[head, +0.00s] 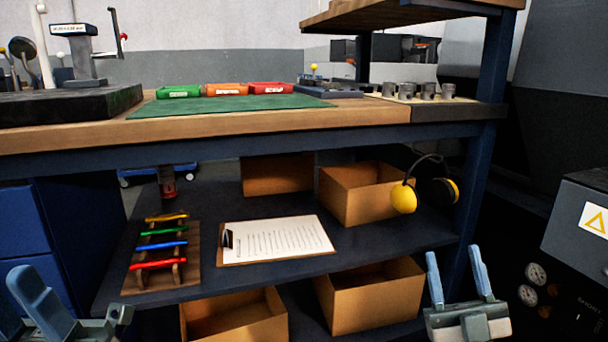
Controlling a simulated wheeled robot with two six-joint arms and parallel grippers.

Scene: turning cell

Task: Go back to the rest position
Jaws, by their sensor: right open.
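My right gripper (460,283) is at the bottom right of the head view, in front of the bench's right leg. Its two blue-grey fingers point up and stand apart, with nothing between them. My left gripper (78,300) is at the bottom left corner, partly cut off by the picture edge. Its two fingers are spread wide apart, and no object shows between them. Both grippers are low, in front of the workbench (280,130), and I see neither touching anything.
A lower shelf (205,205) holds a clipboard (275,240), a rack of coloured tools (162,247) and cardboard boxes (350,197). Yellow ear muffs (404,198) hang at the right. A dark machine with gauges (580,270) stands far right. A green mat (230,104) lies on the bench.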

